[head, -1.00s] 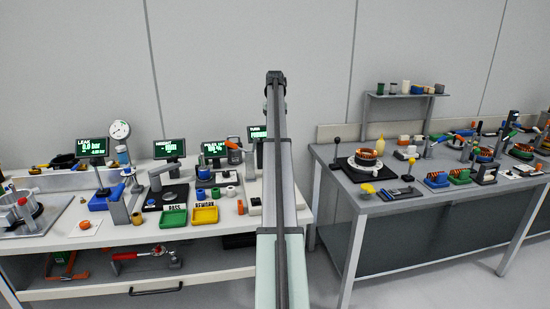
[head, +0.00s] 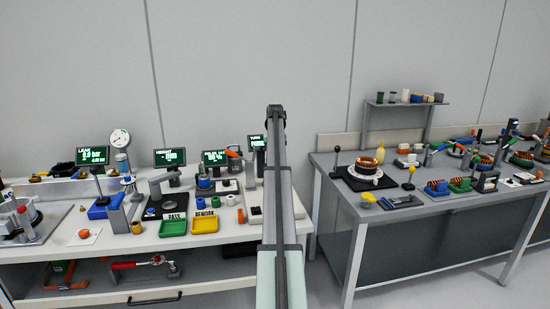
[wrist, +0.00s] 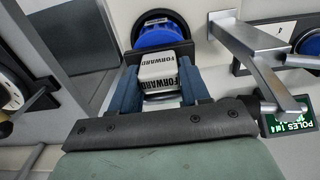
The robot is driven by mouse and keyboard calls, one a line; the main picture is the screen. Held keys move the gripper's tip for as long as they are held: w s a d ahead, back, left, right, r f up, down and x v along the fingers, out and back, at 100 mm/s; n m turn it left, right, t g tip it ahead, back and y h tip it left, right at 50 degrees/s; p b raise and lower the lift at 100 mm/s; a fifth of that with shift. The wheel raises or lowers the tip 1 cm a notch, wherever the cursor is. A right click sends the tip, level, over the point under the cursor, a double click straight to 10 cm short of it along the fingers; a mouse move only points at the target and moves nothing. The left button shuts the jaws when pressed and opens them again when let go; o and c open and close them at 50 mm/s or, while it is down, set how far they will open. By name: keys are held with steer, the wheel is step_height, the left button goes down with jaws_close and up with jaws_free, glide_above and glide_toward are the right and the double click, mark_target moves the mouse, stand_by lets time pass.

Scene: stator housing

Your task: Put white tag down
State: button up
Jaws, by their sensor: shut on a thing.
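The white tag (wrist: 158,71) is a small white block with black "FORWARD" lettering on its faces. In the wrist view it sits between the two blue fingers of my gripper (wrist: 161,86), which is shut on it. A blue round part (wrist: 158,34) in a dark holder shows just beyond the tag; I cannot tell how far the tag is from it. In the head view my own arm hides the gripper and the tag.
The left bench (head: 125,245) carries gauges, a green tray (head: 174,227) and a yellow tray (head: 205,225). The right bench (head: 400,212) holds a copper-wound stator (head: 369,162) and coloured fixtures. A metal bracket (wrist: 262,42) and a display (wrist: 290,122) stand right of my gripper.

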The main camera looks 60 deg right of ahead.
steer(key=o, duration=1.1)
step_height(320, 180, up, 12)
steer(key=shift+r, duration=0.1)
stand_by(0.4)
